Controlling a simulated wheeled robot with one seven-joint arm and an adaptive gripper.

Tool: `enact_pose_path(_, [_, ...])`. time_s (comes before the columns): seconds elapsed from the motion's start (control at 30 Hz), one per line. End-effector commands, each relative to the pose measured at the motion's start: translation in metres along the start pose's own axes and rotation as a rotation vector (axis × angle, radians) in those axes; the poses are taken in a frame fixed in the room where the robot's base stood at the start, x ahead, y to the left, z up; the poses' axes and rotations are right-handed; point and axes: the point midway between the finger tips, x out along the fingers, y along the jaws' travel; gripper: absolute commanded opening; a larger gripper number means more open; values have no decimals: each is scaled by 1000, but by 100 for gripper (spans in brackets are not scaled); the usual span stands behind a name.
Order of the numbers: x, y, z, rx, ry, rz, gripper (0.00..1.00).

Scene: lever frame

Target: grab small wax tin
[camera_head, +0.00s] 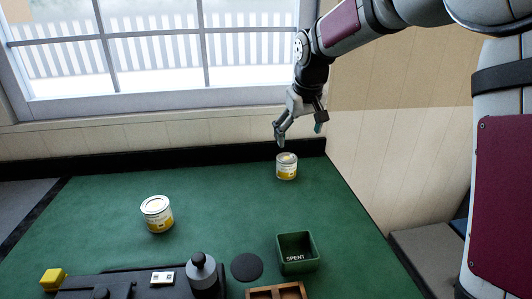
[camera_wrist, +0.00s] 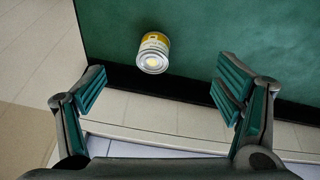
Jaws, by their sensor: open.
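Two white-and-yellow tins stand upright on the green table. One tin (camera_head: 287,167) is near the back edge and looks smaller in the picture, though it is also farther off. The other tin (camera_head: 157,214) stands nearer, to the left, and looks larger. My gripper (camera_head: 300,128) is open and empty, just above the back tin and apart from it. In the wrist view, one tin (camera_wrist: 153,53) shows beyond my open fingers (camera_wrist: 160,88), between them and slightly left of the middle.
A dark raised edge (camera_head: 220,154) runs along the back of the green table (camera_head: 222,190). A green bin marked SPENT (camera_head: 297,254), a wooden tray (camera_head: 277,292), a round dark pad (camera_head: 247,267), a grey knob (camera_head: 202,272) and a yellow block (camera_head: 53,279) are at the front.

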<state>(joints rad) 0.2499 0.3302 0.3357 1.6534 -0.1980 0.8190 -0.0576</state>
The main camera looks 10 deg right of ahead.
Motion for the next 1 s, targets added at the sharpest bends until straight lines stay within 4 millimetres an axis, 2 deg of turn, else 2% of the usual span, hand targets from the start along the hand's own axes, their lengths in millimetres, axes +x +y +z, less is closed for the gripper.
enact_pose_path(0.03, [22, 5, -14, 4, 2, -19, 84])
enact_pose_path(0.1, [45, 10, -29, 6, 10, -39, 84])
enact_pose_path(0.2, [72, 17, -46, 15, 23, -64, 84])
enact_pose_path(0.33, [95, 24, -58, 25, 35, -82, 84])
enact_pose_path(0.57, [121, 25, -64, 31, 39, -94, 84])
enact_pose_path(0.8, [166, 20, -65, 29, 38, -93, 84])
enact_pose_path(1.0, [188, 19, -66, 31, 40, -91, 84])
